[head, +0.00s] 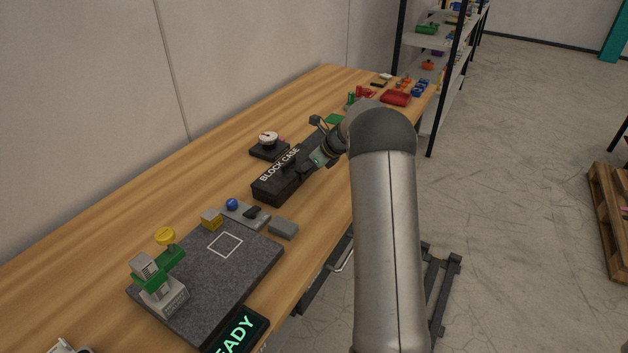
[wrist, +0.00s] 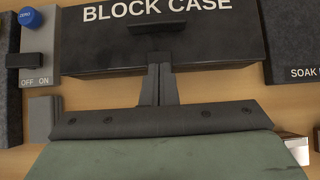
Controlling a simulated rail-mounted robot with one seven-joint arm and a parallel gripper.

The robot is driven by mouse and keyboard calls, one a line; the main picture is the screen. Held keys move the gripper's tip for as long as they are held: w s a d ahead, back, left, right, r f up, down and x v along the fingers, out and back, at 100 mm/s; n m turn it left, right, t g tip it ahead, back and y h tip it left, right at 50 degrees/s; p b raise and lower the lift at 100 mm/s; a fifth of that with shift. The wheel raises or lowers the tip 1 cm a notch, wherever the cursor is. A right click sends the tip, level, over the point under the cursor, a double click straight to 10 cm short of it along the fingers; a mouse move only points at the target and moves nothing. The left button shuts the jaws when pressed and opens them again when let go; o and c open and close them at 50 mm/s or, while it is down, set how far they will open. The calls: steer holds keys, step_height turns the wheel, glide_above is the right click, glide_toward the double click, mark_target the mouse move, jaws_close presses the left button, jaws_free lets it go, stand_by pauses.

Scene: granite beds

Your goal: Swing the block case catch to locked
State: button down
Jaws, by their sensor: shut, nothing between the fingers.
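The black block case (head: 268,190) lies on the wooden table, with white lettering along its top. It also shows in the wrist view (wrist: 225,45). A dark bar that looks like its catch (wrist: 157,27) lies crosswise below the lettering in the wrist view. I cannot tell from its look whether it is locked. My gripper (wrist: 158,68) is shut and empty, its fingertips over the near side of the case, just short of the bar. In the head view my gripper (head: 296,168) is at the case; contact cannot be told.
A grey switch unit with a blue button (head: 232,204) and a small grey block (head: 283,228) sit near the case. A granite slab (head: 205,285) lies nearer, bearing a green-and-grey device (head: 160,284). Bare table lies along the wall.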

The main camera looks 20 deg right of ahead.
steer(key=shift+w+a+f, duration=0.3)
steer(key=shift+a+f, duration=0.4)
steer(key=shift+f, duration=0.05)
steer(key=shift+w+r+p, duration=0.25)
steer(key=shift+r+p, duration=0.9)
steer(key=shift+p, duration=0.05)
steer(key=shift+d+r+p, duration=0.15)
steer(key=shift+r+p, duration=0.6)
steer(key=shift+r, duration=0.3)
steer(key=shift+d+r+p, duration=0.1)
steer(key=shift+r+p, duration=0.65)
steer(key=shift+r, duration=0.3)
steer(key=shift+r, duration=0.1)
step_height(320, 180, up, 5)
steer(key=p, duration=0.4)
